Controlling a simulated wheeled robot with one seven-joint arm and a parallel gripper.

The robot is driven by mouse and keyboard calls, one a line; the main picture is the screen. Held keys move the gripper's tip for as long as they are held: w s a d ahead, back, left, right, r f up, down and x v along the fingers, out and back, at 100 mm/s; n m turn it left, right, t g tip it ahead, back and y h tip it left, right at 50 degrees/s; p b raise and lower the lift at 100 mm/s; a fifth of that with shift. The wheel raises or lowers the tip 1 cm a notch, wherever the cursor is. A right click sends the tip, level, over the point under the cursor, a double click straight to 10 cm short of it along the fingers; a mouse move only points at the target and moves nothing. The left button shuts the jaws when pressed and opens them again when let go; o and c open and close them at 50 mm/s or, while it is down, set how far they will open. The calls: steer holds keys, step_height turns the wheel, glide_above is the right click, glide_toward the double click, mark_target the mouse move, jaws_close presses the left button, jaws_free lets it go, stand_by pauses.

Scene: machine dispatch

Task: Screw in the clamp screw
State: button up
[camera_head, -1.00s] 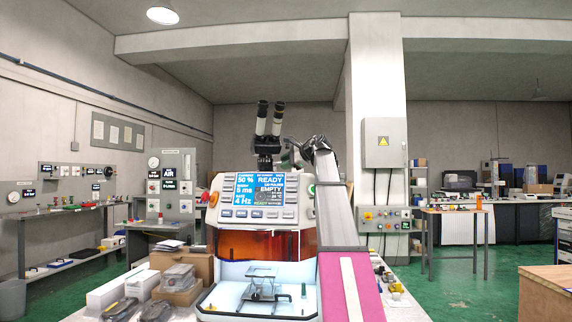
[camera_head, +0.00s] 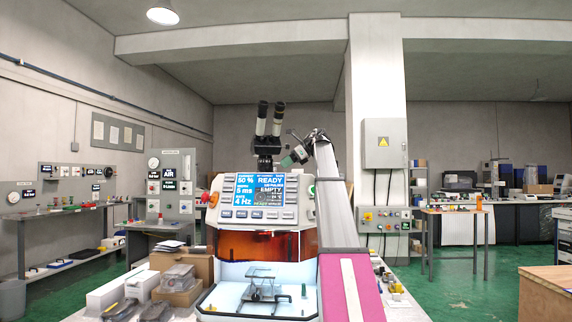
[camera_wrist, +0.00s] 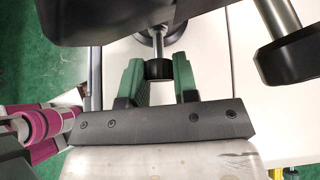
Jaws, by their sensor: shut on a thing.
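My gripper (camera_wrist: 158,66) has two green fingers. In the wrist view they are shut on a small black knob (camera_wrist: 159,70), which I take to be the clamp screw. The knob sits at the end of a short metal stem beneath a dark body. How deep its thread sits is hidden. In the head view my gripper (camera_head: 289,160) is just right of the binocular microscope head (camera_head: 266,140), above the white machine's screen. The screw is too small to make out there.
A second metal rod with a black end (camera_wrist: 290,57) is close on the right in the wrist view. The machine's screen (camera_head: 258,191) reads READY and EMPTY. A small stand (camera_head: 262,284) is in its lit chamber. Boxes (camera_head: 110,290) crowd the bench at left.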

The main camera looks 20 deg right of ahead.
steer(key=shift+f+m+g, duration=0.1)
steer(key=shift+m+g, duration=0.2)
steer(key=shift+g, duration=0.2)
steer(key=o, duration=0.9)
steer(key=shift+d, duration=0.1)
steer(key=v, duration=1)
steer(key=shift+s+d, duration=0.2)
steer(key=shift+d, duration=0.15)
